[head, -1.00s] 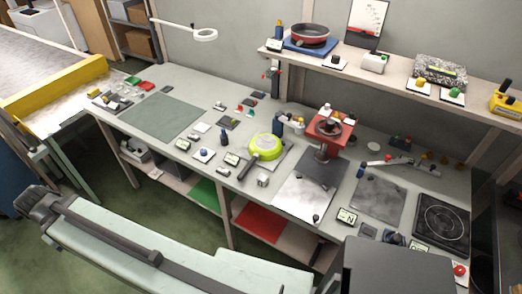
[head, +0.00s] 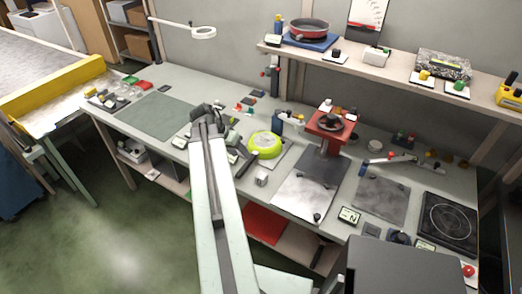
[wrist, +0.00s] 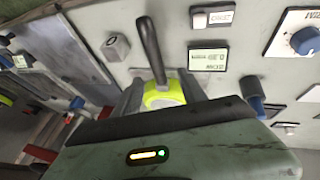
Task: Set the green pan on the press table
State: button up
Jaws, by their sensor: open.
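The green pan (head: 264,145) lies on a grey plate in the middle of the bench, its dark handle (head: 246,166) pointing to the front left. The arm reaches over the bench, its dark end just left of the pan; my fingers are not clear in the head view. In the wrist view my gripper (wrist: 160,88) is open, its two grey fingers on either side of the pan's green body (wrist: 165,95). The pan's handle points up there, and my wrist housing hides part of the pan. I cannot tell whether the fingers touch it. The red press (head: 330,122) stands right of the pan, above a grey metal plate (head: 303,198).
A small grey block (head: 261,179) stands in front of the pan. Small switches and displays crowd the bench around the arm's end. A black hotplate (head: 447,222) is at the right. A shelf (head: 390,79) with a red pan (head: 309,29) runs behind. The green mat (head: 158,116) is bare.

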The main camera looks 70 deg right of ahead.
aim_at(248, 161)
jog(key=b+x, duration=0.4)
jog(key=x, duration=0.2)
jog(key=shift+s+f+b, duration=0.3)
jog(key=shift+b, duration=0.1)
jog(key=shift+r, duration=0.2)
jog(key=shift+f, duration=0.25)
jog(key=shift+c, duration=0.3)
grip_shut()
dwell(1.0)
